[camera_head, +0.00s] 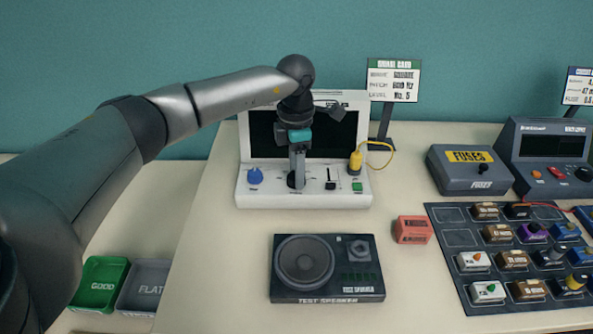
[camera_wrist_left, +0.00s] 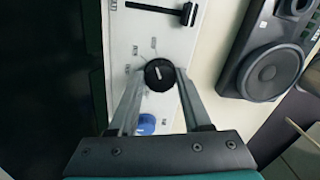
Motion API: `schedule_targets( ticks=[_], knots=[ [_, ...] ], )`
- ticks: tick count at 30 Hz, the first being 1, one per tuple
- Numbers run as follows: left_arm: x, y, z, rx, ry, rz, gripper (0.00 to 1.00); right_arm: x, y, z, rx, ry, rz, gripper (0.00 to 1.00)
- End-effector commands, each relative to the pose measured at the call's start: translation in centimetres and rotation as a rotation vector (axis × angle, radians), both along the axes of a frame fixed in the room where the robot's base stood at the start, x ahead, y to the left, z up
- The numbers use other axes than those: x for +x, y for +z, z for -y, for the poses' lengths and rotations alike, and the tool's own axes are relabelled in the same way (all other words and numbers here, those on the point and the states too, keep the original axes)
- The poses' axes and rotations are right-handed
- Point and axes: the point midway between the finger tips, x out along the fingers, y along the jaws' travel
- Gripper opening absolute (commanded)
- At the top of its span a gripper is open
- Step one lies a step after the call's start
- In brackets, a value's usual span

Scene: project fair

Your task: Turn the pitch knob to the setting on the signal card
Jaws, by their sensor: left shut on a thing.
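The white signal generator (camera_head: 245,190) stands on the table with a dark screen. My left gripper (camera_head: 296,174) reaches down to its front panel and is shut on the black pitch knob (camera_head: 293,182). In the left wrist view the gripper (camera_wrist_left: 160,76) has one finger on each side of the round knob (camera_wrist_left: 159,75), which bears a white pointer line. Small scale labels around the knob are too blurred to read. The signal card (camera_head: 392,80) stands behind at the right; its wave line seems to read square, its level No. 5, and its pitch looks like 600 Hz.
A blue knob (camera_head: 255,176) is left of the gripper; a slider (camera_head: 331,179), green button (camera_head: 357,187) and yellow plug (camera_head: 355,160) are right. A test speaker (camera_head: 327,290) lies in front. A red block (camera_head: 411,229) and component tray (camera_head: 450,240) are further right.

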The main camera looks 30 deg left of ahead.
Motion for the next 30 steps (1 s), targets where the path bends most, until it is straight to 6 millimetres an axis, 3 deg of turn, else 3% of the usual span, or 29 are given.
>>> schedule_targets(
  ticks=[11,26,27,30],
  knots=[
    [0.1,0.15,0.05,-0.002,-0.134,0.004,0.0,0.0,-0.29,0.02,0.0,0.0,0.0,0.5],
    [0.1,0.17,0.06,-0.001,-0.149,0.004,0.0,0.0,-0.3,0.02,0.0,0.0,0.0,0.5],
    [0.1,0.17,0.06,-0.001,-0.149,0.004,0.53,0.01,-0.3,0.02,0.0,0.0,0.0,0.5],
    [0.08,0.14,0.05,-0.001,-0.148,0.003,0.64,0.0,-0.3,0.02,0.0,0.0,0.0,0.5]
  ],
)
